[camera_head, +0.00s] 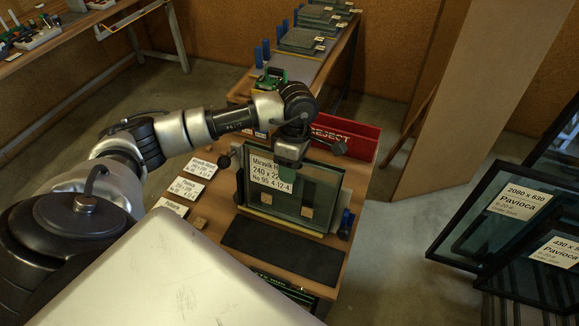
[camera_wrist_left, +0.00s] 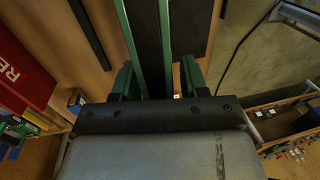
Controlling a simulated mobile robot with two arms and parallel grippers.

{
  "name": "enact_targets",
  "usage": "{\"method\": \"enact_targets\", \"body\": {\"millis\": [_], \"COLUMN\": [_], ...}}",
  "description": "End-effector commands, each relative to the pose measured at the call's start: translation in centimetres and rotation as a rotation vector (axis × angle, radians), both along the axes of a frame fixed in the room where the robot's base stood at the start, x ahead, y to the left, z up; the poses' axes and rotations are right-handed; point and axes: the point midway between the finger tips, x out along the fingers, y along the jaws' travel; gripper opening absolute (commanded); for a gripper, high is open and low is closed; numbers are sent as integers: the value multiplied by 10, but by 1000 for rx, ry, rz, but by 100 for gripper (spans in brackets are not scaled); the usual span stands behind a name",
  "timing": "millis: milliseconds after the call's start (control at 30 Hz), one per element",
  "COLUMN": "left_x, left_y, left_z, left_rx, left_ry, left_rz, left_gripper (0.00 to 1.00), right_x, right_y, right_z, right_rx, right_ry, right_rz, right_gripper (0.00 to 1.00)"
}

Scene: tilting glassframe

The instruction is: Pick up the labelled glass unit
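The labelled glass unit (camera_head: 322,192) stands nearly upright on the narrow bench, with a white label reading 240 x 22… at its upper left and two small tan pads on its face. My left gripper (camera_head: 290,160) points down at the unit's top edge, hiding part of it. In the left wrist view the green-tipped fingers (camera_wrist_left: 160,78) are spread, one on each side of the unit's green-edged dark top edge (camera_wrist_left: 151,35). A gap shows beside the right finger; contact on the left is unclear. My right gripper is in neither view.
A red REJECT bin (camera_head: 352,143) stands just behind the unit. Label cards (camera_head: 186,188) lie left of it, a dark mat (camera_head: 283,252) in front, and blue pegs (camera_head: 346,224) at its right. Large dark-framed panes (camera_head: 490,215) lean at the right. Floor between is clear.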

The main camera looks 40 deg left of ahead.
Motion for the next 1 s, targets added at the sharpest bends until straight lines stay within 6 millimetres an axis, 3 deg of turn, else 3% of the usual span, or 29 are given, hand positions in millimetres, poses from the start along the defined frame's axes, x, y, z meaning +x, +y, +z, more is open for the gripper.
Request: {"method": "enact_targets", "body": {"millis": [33,267,1000], "left_x": [0,0,0], "left_y": [0,0,0], "left_z": [0,0,1], "left_rx": [0,0,-1], "left_ry": [0,0,-1], "left_rz": [0,0,0], "left_gripper": [36,0,0], "right_x": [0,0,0], "right_y": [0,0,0], "right_z": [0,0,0], "right_rx": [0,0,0], "right_ry": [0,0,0], "right_rz": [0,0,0], "right_gripper": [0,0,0]}}
